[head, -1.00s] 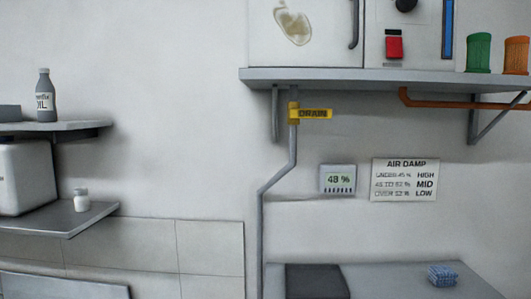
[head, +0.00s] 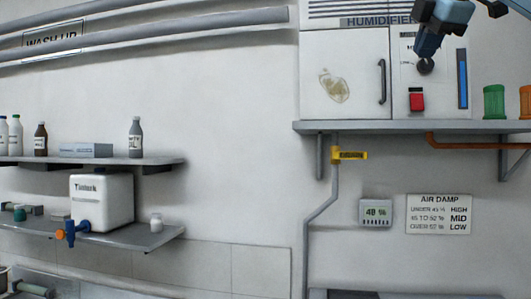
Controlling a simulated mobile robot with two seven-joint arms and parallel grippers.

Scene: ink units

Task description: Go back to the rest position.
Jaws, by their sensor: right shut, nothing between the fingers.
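My right gripper (head: 428,52), blue and dark, shows at the top right with its arm coming in from the upper right edge. It is shut and empty, in front of the humidifier (head: 343,75). Its tips overlap the area just above the round black knob (head: 425,67); I cannot tell whether they touch it. My left gripper is out of view. The red switch (head: 416,102) sits below the knob.
The humidifier stands on a grey shelf (head: 400,127) with green (head: 494,102) and orange cups. A yellow drain handle (head: 350,155) is below. A meter (head: 376,212) and an air damp sign (head: 438,214) hang lower. Left shelves hold bottles and a white tank (head: 101,203).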

